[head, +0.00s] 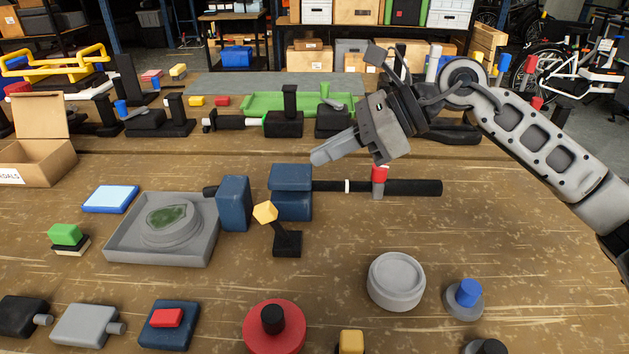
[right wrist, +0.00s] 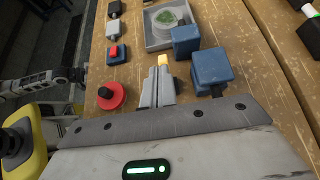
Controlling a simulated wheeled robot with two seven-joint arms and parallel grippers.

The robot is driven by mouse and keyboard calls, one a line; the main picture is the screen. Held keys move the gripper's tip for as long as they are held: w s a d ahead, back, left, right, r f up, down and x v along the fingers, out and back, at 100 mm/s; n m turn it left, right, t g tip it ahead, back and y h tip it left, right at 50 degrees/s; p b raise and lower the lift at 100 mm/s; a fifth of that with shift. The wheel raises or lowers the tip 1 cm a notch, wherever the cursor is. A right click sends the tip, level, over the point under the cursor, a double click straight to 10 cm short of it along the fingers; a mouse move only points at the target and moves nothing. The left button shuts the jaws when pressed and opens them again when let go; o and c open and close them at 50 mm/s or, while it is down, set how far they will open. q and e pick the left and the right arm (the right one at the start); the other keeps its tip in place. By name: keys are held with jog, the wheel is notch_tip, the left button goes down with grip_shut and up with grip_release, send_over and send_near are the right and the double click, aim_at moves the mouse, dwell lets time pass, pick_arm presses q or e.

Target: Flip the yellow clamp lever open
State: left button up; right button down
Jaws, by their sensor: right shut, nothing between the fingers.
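The yellow clamp lever (head: 265,213) has a faceted yellow knob on a thin black arm, leaning up and left from a small black base (head: 287,243). It stands in front of the blue clamp blocks (head: 291,192). My right gripper (head: 316,156) is shut and empty, above and behind the blue blocks in the head view, apart from the lever. In the right wrist view, the yellow knob (right wrist: 163,60) shows just beyond the shut fingertips (right wrist: 161,70), which hide much of the lever's arm and base. My left gripper is not in view.
A black rod (head: 410,187) with a red-topped post (head: 379,178) runs right from the blue blocks. A grey tray (head: 125,243) lies left. A red disc (head: 273,330), a grey round dish (head: 396,281) and a blue-knobbed part (head: 468,292) lie in front. Bare wood surrounds the lever base.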

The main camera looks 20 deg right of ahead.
jog(key=r, duration=0.1)
jog(key=d+r, duration=0.1)
jog(key=r, duration=0.2)
jog(key=shift+s+d+r, duration=0.15)
jog(key=shift+s+r, duration=0.2)
jog(key=shift+r, duration=0.05)
jog(key=shift+f, duration=0.1)
